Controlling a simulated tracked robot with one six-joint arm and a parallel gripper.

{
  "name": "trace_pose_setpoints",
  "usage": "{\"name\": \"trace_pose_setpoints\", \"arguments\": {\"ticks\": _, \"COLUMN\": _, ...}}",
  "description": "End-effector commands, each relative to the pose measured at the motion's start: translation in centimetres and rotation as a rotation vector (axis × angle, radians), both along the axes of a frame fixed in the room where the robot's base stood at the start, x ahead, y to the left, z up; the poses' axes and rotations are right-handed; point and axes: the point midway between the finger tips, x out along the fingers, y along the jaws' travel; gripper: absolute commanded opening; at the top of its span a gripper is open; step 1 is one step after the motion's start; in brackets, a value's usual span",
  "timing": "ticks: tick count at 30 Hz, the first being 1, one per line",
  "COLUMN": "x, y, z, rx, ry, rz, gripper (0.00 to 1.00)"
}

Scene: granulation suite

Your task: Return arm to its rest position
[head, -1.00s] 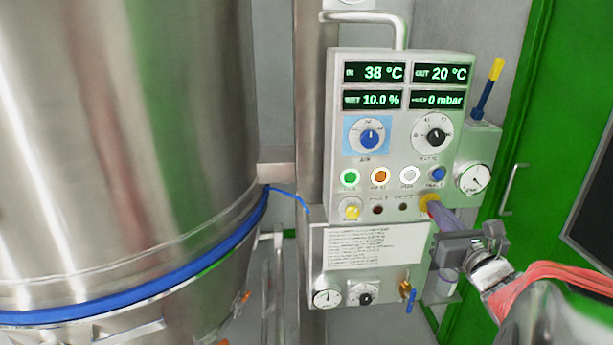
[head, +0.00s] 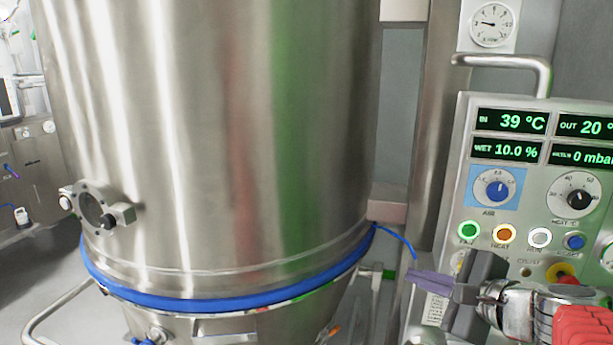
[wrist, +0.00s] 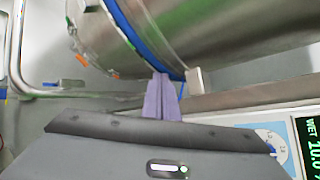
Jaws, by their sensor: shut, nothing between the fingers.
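My gripper (head: 418,278) is at the lower right of the head view, in front of the lower left part of the control panel (head: 468,190). Its purple fingers point left and lie together, with nothing between them. In the wrist view the closed fingers (wrist: 162,98) point up toward the steel vessel (wrist: 220,35) and its blue band. The gripper body hides part of the panel's lower left. The fingers appear apart from the vessel.
The large steel vessel (head: 230,130) with a blue seal band (head: 200,302) fills the middle of the head view. A bent pipe handle (head: 505,62) and a gauge (head: 493,24) are above the panel. Open floor (head: 60,270) shows at left.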

Motion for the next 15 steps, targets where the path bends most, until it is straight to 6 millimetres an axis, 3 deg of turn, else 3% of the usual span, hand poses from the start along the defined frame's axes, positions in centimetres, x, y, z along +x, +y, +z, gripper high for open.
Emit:
{"name": "trace_pose_setpoints", "arguments": {"ticks": 1, "x": -0.8, "y": 1.6, "z": -0.6, "rx": -0.072, "ry": 0.01, "rz": 0.065, "gripper": 0.0}}
{"name": "trace_pose_setpoints", "arguments": {"ticks": 6, "x": -3.9, "y": 5.3, "z": -3.1, "rx": -0.323, "ry": 0.043, "rz": 0.273, "gripper": 0.0}}
{"name": "trace_pose_setpoints", "arguments": {"ticks": 15, "x": -9.6, "y": 8.3, "z": -7.0, "rx": -0.771, "ry": 0.066, "rz": 0.636, "gripper": 0.0}}
